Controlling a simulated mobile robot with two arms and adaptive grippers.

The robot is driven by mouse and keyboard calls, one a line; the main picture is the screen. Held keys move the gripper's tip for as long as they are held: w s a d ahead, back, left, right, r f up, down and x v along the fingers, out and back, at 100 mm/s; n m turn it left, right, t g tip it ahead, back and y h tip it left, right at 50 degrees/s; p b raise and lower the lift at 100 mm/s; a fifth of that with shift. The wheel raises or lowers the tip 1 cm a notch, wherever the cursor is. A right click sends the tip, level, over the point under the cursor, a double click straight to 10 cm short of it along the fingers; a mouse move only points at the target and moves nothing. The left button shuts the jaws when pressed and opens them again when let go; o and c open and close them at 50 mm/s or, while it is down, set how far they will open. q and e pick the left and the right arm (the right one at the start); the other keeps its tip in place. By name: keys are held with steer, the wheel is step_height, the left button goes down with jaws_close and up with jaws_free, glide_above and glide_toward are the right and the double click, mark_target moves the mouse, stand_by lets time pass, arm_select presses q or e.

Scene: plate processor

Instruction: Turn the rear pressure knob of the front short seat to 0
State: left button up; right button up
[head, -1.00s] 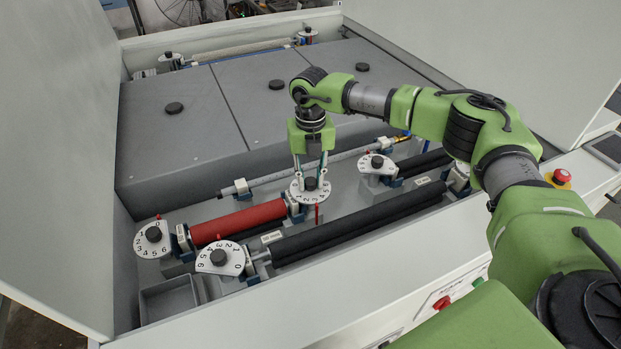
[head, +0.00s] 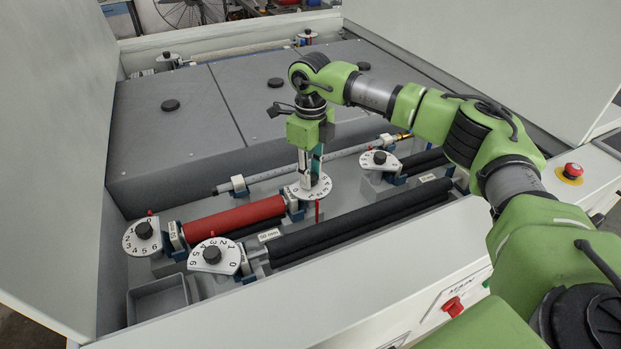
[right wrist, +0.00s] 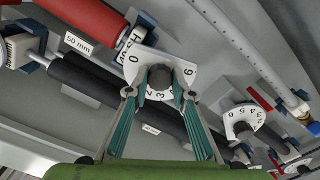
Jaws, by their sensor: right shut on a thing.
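The short red roller (head: 235,219) lies in the front of the machine, with a knob and dial at each end. At its right, rear end, my right gripper (head: 312,180) points down with its fingers shut on the black knob (right wrist: 160,79) of a white numbered dial (head: 322,190). In the right wrist view a finger stands on each side of the knob; 0, 2, 3 and 6 can be read on this dial (right wrist: 134,63). A red pointer (head: 317,210) stands at the dial's near side; the number at it is too small to read. My left gripper is out of view.
Another dial (head: 141,241) sits at the red roller's left end. A long black roller (head: 345,223) lies in front, with a dial (head: 214,262) at its left. Another dial (head: 380,165) is to the right. Grey covers (head: 170,130) lie behind; white side walls flank the bay.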

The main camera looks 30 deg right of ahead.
steer(key=n+b, duration=0.1)
steer(key=n, duration=0.2)
steer(key=shift+w+n, duration=0.1)
steer(key=shift+n, duration=0.3)
steer(key=n+b, duration=0.1)
steer(key=n, duration=0.2)
steer(key=shift+n, duration=0.3)
steer(key=n+b, duration=0.1)
steer(key=n, duration=0.2)
steer(key=shift+r+n, duration=0.1)
steer(key=shift+n, duration=0.2)
steer(key=shift+w+n+b, duration=0.1)
steer(key=shift+n+b, duration=0.2)
steer(key=shift+n, duration=1.5)
steer(key=shift+r, duration=0.1)
steer(key=o, duration=1.1)
